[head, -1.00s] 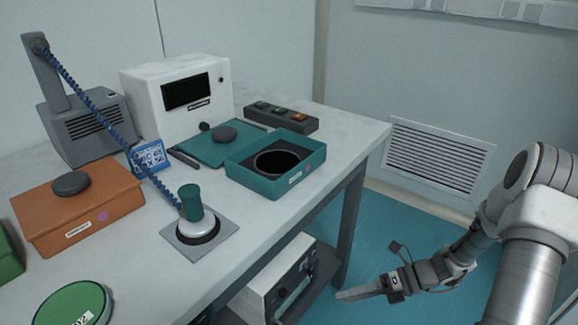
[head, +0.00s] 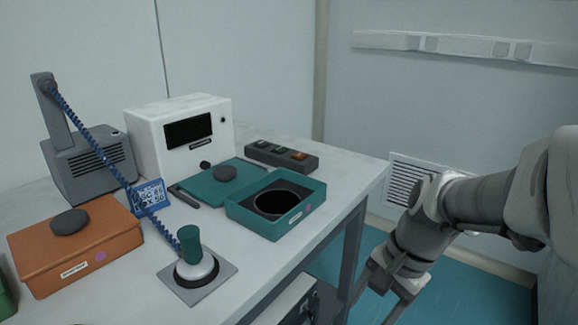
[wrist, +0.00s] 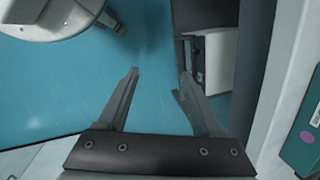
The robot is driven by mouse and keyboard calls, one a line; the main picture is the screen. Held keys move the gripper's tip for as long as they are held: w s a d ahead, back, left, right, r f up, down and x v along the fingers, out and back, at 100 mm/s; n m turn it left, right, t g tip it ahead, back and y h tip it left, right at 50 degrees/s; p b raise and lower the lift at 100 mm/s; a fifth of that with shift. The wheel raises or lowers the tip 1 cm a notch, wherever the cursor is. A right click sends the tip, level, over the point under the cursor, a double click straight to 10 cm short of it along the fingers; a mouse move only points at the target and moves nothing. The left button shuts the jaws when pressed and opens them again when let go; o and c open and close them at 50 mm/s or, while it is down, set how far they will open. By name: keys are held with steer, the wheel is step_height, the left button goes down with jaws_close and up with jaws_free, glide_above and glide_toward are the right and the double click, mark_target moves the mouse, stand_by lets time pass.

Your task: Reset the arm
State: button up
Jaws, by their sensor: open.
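My gripper (wrist: 160,85) is open and empty in the wrist view, its two fingers spread apart over the blue floor. In the head view my arm comes in from the right and hangs down beside the table's right edge. The fingertips are cut off there by the bottom of the picture.
The white table (head: 133,268) carries an open teal box (head: 265,226), its lid (head: 203,188), an orange box (head: 118,234), a white instrument (head: 150,150) and a tool with a coiled cord on a grey plate (head: 226,272). Floor (wrist: 60,90) is open at left.

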steer(key=s+r+n+t+h, duration=0.3)
steer(key=s+r+n+t, duration=0.25)
steer(key=r+n, duration=0.35)
step_height(320, 180, up, 24)
steer(key=s+n+p, duration=0.1)
steer(key=p, duration=2.3)
steer(key=shift+d+p, duration=0.3)
steer(key=shift+p, duration=0.05)
steer(key=shift+g, duration=0.25)
